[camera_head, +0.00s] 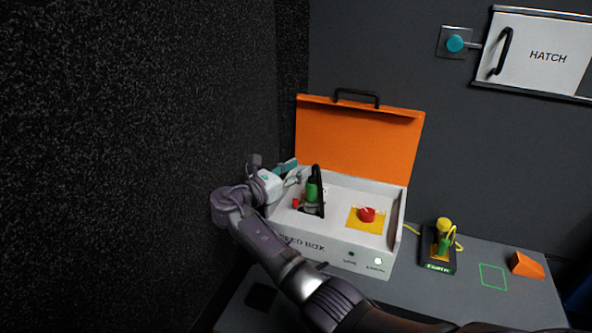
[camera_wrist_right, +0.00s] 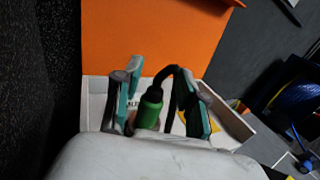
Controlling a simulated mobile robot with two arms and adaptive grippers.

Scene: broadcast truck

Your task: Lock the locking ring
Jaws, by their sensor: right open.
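A green cylindrical connector, which looks like the locking ring (camera_head: 313,190), stands upright in the white box with the open orange lid. A black cable arches from its top. My right gripper (camera_head: 292,170) is at the box's left side, beside and slightly left of the green part. In the wrist view the right gripper (camera_wrist_right: 163,100) is open, its teal-padded fingers apart, and the green part (camera_wrist_right: 150,108) shows between them in the picture. Whether the fingers touch it I cannot tell. The base of the green part is hidden. My left gripper is not in view.
The white box (camera_head: 330,247) also holds a red knob (camera_head: 367,214) on a yellow plate. A black unit with a yellow and green plug (camera_head: 442,240) and an orange wedge (camera_head: 526,264) stand on the grey table to the right. A dark wall is close on the left.

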